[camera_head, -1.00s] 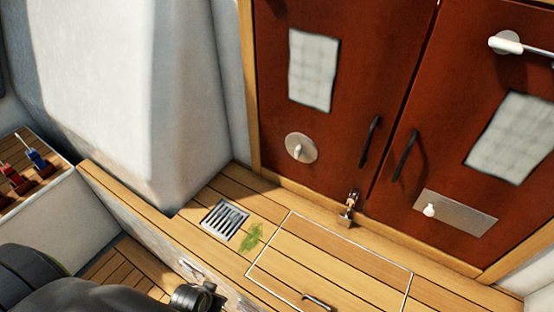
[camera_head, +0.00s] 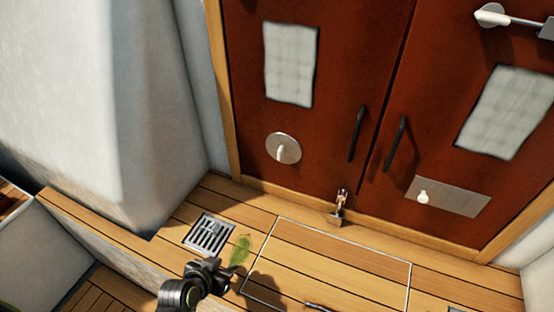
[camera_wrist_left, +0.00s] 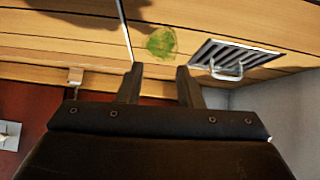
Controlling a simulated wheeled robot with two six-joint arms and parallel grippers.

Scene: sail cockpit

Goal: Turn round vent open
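The round vent (camera_head: 283,148) is a pale metal disc with a light knob, low on the left red door (camera_head: 325,60). It does not show in the left wrist view, where my gripper covers part of the door. My left gripper (camera_head: 236,270) is low over the wooden bench, below and to the left of the vent, and apart from it. In the left wrist view (camera_wrist_left: 157,75) its two fingers are spread with nothing between them. My right gripper cannot be made out.
A drain grate (camera_head: 209,232) and a green leaf-like patch (camera_head: 240,249) lie by my left gripper. A framed hatch (camera_head: 330,262) is to the right. A brass latch (camera_head: 340,205) and black door handles (camera_head: 357,133) stick out. A white wall stands at left.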

